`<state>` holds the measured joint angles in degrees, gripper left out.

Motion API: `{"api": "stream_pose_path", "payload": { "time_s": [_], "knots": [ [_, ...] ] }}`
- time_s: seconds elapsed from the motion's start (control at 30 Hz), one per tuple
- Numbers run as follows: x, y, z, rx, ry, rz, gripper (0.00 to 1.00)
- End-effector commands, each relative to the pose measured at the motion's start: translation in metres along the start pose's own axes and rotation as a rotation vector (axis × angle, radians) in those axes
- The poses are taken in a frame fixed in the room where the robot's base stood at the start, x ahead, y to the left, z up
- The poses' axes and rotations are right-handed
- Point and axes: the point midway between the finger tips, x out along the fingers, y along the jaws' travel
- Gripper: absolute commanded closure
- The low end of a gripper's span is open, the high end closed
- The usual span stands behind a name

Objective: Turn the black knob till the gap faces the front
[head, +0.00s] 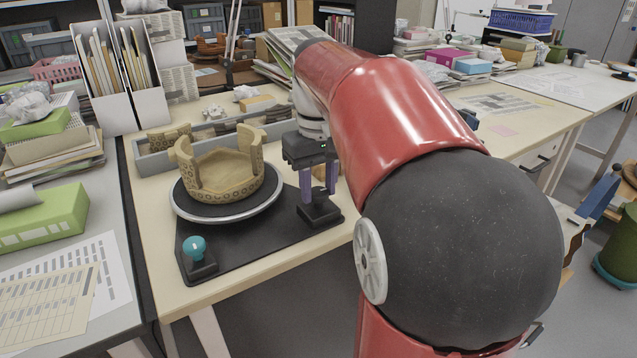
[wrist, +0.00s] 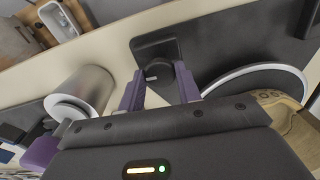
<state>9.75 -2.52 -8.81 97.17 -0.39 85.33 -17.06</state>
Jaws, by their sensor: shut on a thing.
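The black knob (wrist: 157,72) sits on a small black box (wrist: 152,48) on the dark mat (head: 255,241). The box (head: 321,214) also shows in the head view, where the knob is hidden. My gripper (head: 318,188), with purple fingers, points down over the box and is shut on the knob; its fingers flank it in the wrist view (wrist: 158,88). Left of it, a tan bowl (head: 222,188) with a patterned band stands on a round turntable (head: 228,213). Its wall rises high at left and back right, with lower stretches between; I cannot tell exactly where the gap faces.
A teal ball-topped knob (head: 195,247) stands on the mat's front left corner. A grey tray (head: 152,162) with sherds (head: 170,136) lies behind the turntable. File boxes (head: 103,80) stand at the back left. The table front is clear.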

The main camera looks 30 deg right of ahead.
Motion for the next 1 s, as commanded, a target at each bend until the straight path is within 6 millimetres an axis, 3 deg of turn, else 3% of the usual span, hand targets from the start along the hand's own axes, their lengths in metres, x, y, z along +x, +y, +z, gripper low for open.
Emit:
{"api": "stream_pose_path", "payload": {
  "time_s": [0.67,0.7,0.83,1.0],
  "knots": [
    [-0.0003,-0.0001,-0.0002,-0.061,0.001,0.0,0.89],
    [-0.0003,-0.0001,-0.0002,-0.061,0.001,0.0,0.62],
    [-0.0002,0.0,-0.0002,-0.06,0.001,0.0,0.45],
    [-0.0002,0.0,-0.0001,-0.06,0.001,0.0,0.45]
  ]
}}
